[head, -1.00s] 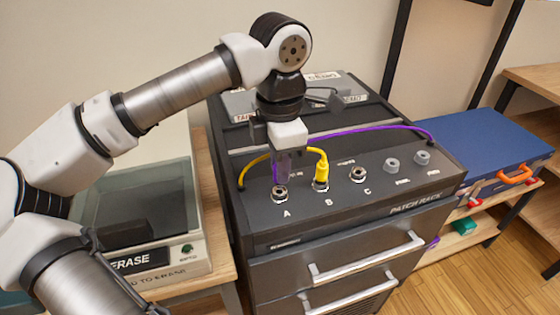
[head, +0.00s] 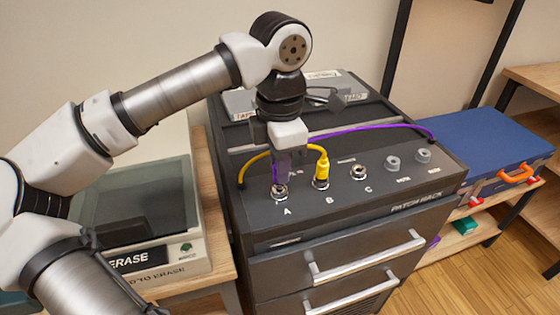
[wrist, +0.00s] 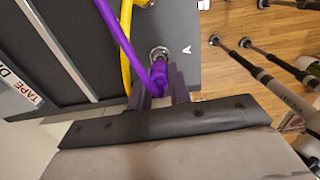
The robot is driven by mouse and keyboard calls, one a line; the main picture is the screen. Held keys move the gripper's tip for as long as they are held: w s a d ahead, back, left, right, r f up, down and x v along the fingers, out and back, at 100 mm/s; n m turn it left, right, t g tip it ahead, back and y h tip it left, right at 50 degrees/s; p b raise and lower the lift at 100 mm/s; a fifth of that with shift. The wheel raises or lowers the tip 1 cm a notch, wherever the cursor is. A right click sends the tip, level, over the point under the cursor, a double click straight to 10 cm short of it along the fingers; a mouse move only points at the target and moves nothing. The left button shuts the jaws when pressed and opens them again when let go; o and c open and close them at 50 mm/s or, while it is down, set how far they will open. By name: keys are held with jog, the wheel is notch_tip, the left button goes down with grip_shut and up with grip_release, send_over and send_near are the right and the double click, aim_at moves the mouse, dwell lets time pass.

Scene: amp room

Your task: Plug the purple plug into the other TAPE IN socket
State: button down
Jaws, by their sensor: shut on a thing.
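My gripper (head: 281,178) points straight down over socket A (head: 280,193), the leftmost on the black patch panel, and is shut on the purple plug (wrist: 159,74). The wrist view shows the plug between the fingers, with its tip at the metal ring of socket A (wrist: 159,53). I cannot tell whether the tip is inside. The purple cable (head: 380,128) arcs from the plug to the panel's back right. A yellow plug (head: 322,170) stands upright in socket B. Socket C (head: 358,173) is empty. In the head view the fingers hide most of the purple plug.
The yellow cable (head: 254,159) loops close beside my gripper to the panel's left. Two grey knobs or sockets (head: 393,163) sit right of C. A box labelled ERASE (head: 150,262) stands at left. A blue case (head: 480,145) lies at right.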

jog(key=shift+f+b, duration=0.55)
jog(key=shift+f, duration=0.2)
jog(key=c, duration=1.2)
grip_release()
notch_tip(320, 180, up, 14)
jog(key=shift+p, duration=0.4)
jog(key=shift+f, duration=0.1)
